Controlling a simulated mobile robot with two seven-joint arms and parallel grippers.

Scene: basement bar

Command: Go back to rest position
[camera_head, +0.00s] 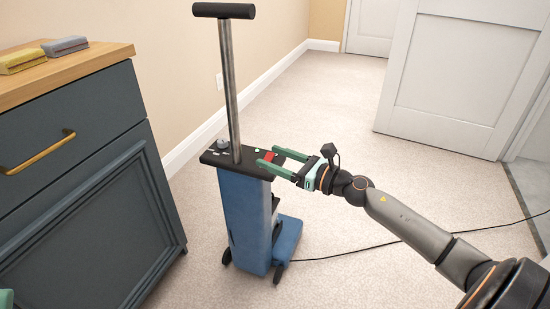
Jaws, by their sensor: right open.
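A blue upright floor machine (243,225) stands on the carpet, with a black top plate (225,160), a metal pole and a black T-shaped handle (223,11). A red switch (270,156) is on the right part of the plate. My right gripper (267,157) reaches in from the right. Its two green fingers are apart, at the plate's right edge around the red switch, with nothing held between them. I cannot tell whether they touch the plate. A small green piece at the bottom left corner looks like part of my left gripper (6,299); the rest is out of frame.
A dark blue cabinet (75,190) with a wooden top (95,62) stands at the left, bearing a yellow sponge (22,61) and a grey-blue one (64,45). A black cord (385,244) crosses the carpet. A white door (460,75) is at the right. Carpet behind the machine is clear.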

